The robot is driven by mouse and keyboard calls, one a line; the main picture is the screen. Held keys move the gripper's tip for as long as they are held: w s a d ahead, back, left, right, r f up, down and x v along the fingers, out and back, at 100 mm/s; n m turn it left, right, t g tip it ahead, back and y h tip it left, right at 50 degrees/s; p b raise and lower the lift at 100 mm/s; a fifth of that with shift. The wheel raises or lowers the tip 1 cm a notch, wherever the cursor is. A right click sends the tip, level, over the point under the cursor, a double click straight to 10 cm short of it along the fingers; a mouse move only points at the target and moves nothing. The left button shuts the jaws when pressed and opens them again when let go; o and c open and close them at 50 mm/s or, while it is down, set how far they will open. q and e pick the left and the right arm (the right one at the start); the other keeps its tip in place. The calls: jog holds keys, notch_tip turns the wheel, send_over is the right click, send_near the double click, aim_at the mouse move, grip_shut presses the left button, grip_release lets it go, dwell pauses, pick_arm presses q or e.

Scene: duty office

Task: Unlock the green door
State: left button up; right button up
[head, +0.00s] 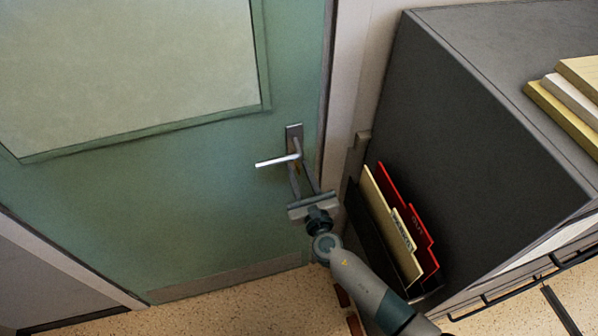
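The green door (215,190) fills the left and centre of the head view and looks closed in its frame. It has a silver lever handle (275,161) on a dark upright plate (294,137) near its right edge. My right gripper (298,167) reaches up to the lower part of this plate, just below and right of the lever. Its two fingers point at the plate. A small brownish spot shows between the fingertips, too small to identify. I cannot tell whether the fingers touch the plate or grip something. The keyhole is not visible. My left gripper is out of view.
A dark grey cabinet (480,150) stands close on the right. A file holder with red (408,215) and cream folders (385,215) hangs on its side, near my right arm. Papers (570,100) lie on top. Speckled floor (250,308) is clear below the door.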

jog(key=v, duration=0.8)
jog(key=shift+p, duration=0.3)
dwell(0.6)
